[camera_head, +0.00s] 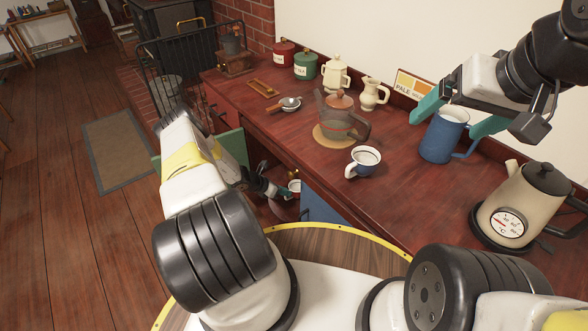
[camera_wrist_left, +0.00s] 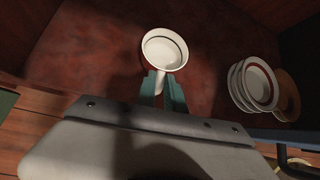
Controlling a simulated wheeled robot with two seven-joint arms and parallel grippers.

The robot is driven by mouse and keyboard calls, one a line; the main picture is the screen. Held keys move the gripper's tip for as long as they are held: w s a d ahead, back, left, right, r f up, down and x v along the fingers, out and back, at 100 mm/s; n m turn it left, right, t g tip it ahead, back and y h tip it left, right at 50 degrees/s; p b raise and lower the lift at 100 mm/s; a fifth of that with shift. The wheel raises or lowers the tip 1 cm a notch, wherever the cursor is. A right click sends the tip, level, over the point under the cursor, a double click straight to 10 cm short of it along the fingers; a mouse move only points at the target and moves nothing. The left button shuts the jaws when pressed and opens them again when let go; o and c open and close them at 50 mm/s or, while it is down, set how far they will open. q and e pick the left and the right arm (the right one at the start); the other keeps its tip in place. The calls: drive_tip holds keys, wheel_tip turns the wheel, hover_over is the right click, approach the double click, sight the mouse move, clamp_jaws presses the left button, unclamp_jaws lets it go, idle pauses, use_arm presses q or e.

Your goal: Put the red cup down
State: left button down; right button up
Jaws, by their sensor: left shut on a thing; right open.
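A green door (camera_head: 232,147) stands open at the left.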

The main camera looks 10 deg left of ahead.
use_arm(q)
drive_tip(key=shift+f, duration=0.3)
drive_tip(key=shift+f, duration=0.1)
drive_tip(key=c, duration=1.4)
unclamp_jaws()
drive_tip(key=shift+c, duration=0.2)
drive_tip(key=v, duration=1.2)
drive_tip(key=shift+d, duration=0.1)
